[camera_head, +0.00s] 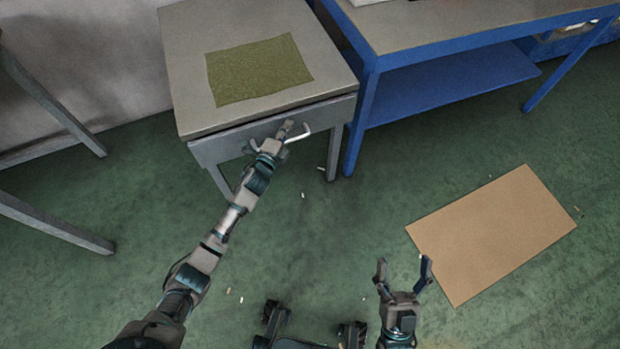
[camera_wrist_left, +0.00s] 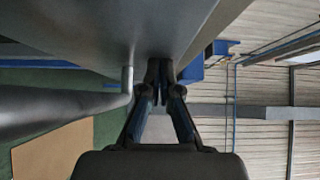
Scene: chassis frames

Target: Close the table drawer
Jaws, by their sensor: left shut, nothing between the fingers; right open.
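The small grey table (camera_head: 185,75) stands at the upper middle of the head view. Its drawer front (camera_head: 225,148) faces me, with a thin dark gap along the tabletop edge; I cannot tell exactly how far out it sits. A pale bar handle (camera_head: 300,134) is on the drawer front. My left gripper (camera_head: 286,128) is shut and empty, with its tips at the drawer front beside the handle. In the left wrist view its fingers (camera_wrist_left: 160,72) reach the grey drawer front (camera_wrist_left: 100,25), next to the handle (camera_wrist_left: 45,112); contact is unclear. My right gripper (camera_head: 404,265) is open and empty above the floor.
A green cloth (camera_head: 258,70) lies on the tabletop. A blue-framed workbench (camera_head: 450,42) stands close on the right. A cardboard sheet (camera_head: 495,232) lies on the green floor at the right. Grey metal legs (camera_head: 50,225) stand at the left. Small debris dots the floor.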

